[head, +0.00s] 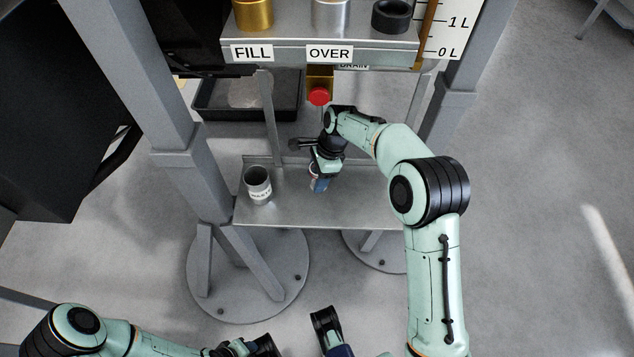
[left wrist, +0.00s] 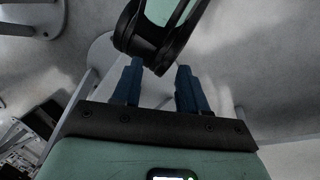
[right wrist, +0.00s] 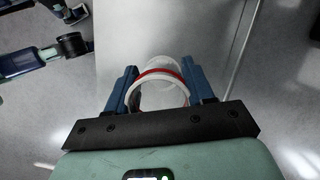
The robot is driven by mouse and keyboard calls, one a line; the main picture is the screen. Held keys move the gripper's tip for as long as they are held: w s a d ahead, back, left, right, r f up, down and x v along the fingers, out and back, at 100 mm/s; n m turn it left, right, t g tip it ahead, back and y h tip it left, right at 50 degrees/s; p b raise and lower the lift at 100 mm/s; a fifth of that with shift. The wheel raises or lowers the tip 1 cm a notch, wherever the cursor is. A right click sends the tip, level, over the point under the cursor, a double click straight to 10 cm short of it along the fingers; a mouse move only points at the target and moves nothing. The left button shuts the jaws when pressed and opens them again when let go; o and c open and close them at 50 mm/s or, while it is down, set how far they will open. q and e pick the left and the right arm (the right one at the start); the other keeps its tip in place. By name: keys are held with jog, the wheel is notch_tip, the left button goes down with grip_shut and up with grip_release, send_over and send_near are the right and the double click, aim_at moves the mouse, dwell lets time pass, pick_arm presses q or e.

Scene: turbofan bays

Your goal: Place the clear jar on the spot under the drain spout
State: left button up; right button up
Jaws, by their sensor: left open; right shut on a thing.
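The clear jar (right wrist: 160,93), with a red band and a white rim, sits between the blue fingers of my right gripper (right wrist: 163,88) in the right wrist view. In the head view my right gripper (head: 319,184) is low over the metal shelf (head: 355,208), and the arm hides most of the jar. I cannot tell whether the jar touches the shelf. The drain valve (head: 319,84), a yellow block with a red knob, is above and behind the gripper; the spot below it is hidden. My left gripper (left wrist: 160,88) is open and empty, away from the shelf.
A grey labelled can (head: 258,184) stands at the shelf's left end. A black tray (head: 218,111) lies behind it. Grey posts (head: 188,120) flank the shelf. Gold, silver and black parts (head: 330,14) stand on the upper ledge. The shelf's right part is clear.

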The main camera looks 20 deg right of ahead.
notch_tip(320, 180, down, 3)
jog(key=shift+r+b, duration=0.1)
jog(key=shift+b, duration=0.35)
pick_arm(q)
jog(key=shift+w+a+f+t, duration=0.35)
jog(key=shift+w+f, duration=0.3)
jog(key=shift+w, duration=0.25)
pick_arm(e)
jog(key=shift+f, duration=0.35)
jog(key=shift+f, duration=0.1)
jog(key=o, duration=1)
pick_arm(q)
jog(key=shift+a, duration=0.1)
pick_arm(e)
jog(key=p+v, duration=0.1)
jog(key=v, duration=0.6)
jog(key=shift+d+r+p, duration=0.1)
jog(key=shift+r+p, duration=0.25)
pick_arm(q)
jog(key=s+r, duration=0.1)
jog(key=s+d+r+g, duration=0.1)
jog(key=s, duration=0.1)
jog(key=shift+d+r, duration=0.1)
jog(key=shift+d, duration=0.1)
